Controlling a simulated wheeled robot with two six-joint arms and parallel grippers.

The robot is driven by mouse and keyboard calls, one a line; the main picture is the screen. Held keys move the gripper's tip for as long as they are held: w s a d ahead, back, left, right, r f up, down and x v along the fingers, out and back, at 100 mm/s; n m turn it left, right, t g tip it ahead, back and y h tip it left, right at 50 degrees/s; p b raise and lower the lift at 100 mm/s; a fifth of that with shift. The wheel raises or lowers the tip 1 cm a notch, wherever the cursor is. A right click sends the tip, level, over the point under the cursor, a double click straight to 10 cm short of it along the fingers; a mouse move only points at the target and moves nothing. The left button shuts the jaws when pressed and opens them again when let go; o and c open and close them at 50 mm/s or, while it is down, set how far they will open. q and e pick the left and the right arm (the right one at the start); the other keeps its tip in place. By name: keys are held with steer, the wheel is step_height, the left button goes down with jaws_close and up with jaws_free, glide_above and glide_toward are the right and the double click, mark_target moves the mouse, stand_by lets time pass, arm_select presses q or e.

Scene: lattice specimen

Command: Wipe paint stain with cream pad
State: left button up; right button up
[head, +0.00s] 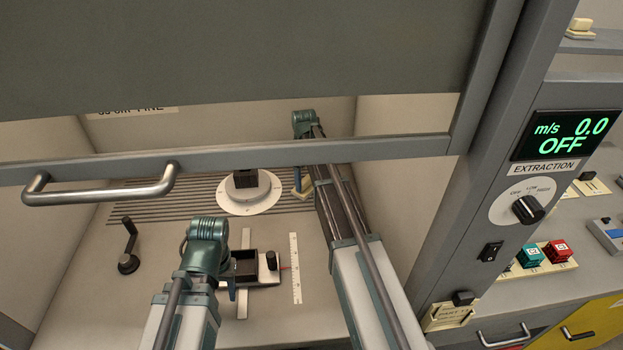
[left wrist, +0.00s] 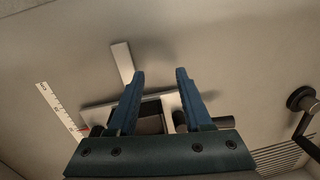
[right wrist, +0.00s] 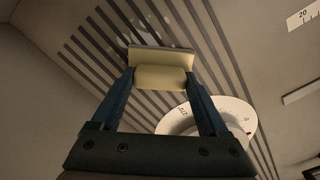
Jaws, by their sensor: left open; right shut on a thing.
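The cream pad (right wrist: 160,78) is between the fingers of my right gripper (right wrist: 161,75), which is shut on it. The pad has a grey-brown strip along its far edge and is held over the dark slats at the back of the hood. In the head view, a small part of the pad (head: 303,190) shows below my right gripper (head: 298,180). A faint pale patch (right wrist: 150,27) on the slats, just beyond the pad, may be the paint stain; its outline is unclear. My left gripper (left wrist: 159,73) is open and empty, above a dark-topped fixture (head: 268,268).
A white round dial (head: 249,199) with a dark block stands left of the right gripper. A crank handle (head: 128,250) is at left and a white ruler (head: 296,268) lies right of the fixture. The raised sash with its handle (head: 100,190) crosses above both arms.

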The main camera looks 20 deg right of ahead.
steer(key=shift+a, duration=0.3)
arm_select(q)
steer(key=shift+r, duration=0.1)
arm_select(e)
steer(key=shift+r, duration=0.1)
steer(key=shift+w, duration=0.1)
arm_select(q)
steer(key=shift+f, duration=0.2)
arm_select(e)
steer(key=shift+s+d, duration=0.3)
steer(key=shift+d, duration=0.6)
steer(key=shift+s+d, duration=0.25)
steer(key=shift+d, duration=0.65)
